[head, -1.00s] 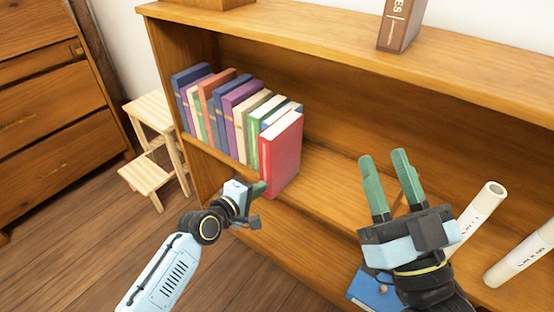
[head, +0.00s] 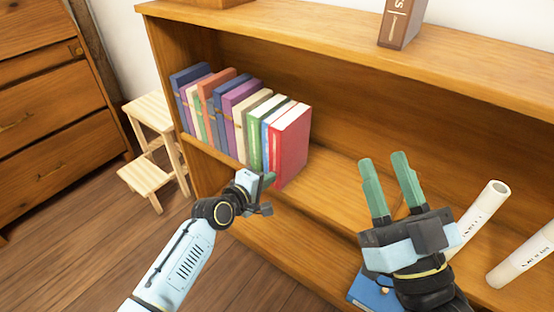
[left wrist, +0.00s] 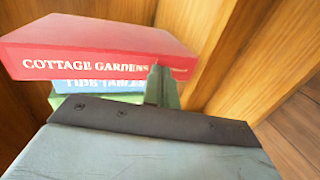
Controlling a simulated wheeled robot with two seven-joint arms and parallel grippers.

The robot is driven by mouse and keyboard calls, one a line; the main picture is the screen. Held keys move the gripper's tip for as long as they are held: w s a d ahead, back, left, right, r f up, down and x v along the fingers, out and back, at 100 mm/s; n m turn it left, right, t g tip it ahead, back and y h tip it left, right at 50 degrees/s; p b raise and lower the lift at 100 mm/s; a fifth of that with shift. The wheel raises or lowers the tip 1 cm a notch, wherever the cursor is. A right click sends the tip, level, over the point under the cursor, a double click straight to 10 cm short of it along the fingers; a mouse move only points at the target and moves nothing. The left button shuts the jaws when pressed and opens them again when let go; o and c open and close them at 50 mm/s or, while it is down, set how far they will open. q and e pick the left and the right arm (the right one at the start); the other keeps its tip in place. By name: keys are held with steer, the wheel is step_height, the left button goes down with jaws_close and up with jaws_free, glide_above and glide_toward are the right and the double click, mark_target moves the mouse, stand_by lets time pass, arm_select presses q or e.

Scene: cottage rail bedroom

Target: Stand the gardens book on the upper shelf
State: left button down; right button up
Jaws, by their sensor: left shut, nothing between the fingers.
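The red gardens book (head: 290,145), with "COTTAGE GARDENS" on its spine, stands upright on the upper shelf (head: 330,182) at the right end of the book row. In the left wrist view the gardens book (left wrist: 95,45) lies against a blue book (left wrist: 100,86). My left gripper (head: 268,180) is shut and empty, with its fingertips at the lower part of the red spine. In the wrist view the fingers overlap the spine; whether they touch it I cannot tell. My right gripper (head: 384,160) is open and empty in front of the shelf, to the right.
Several books (head: 215,105) stand in a row to the left of the red one. Two white rolls (head: 480,215) lean at the right. A brown book (head: 400,22) stands on the bookcase top. A blue object (head: 368,292) lies low beneath my right gripper. A small wooden step stool (head: 150,150) stands left.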

arm_select(q)
steer(key=s+a+p, duration=0.1)
steer(key=s, duration=0.1)
steer(key=s+a+p, duration=0.2)
steer(key=shift+s, duration=0.15)
stand_by(1.4)
stand_by(0.4)
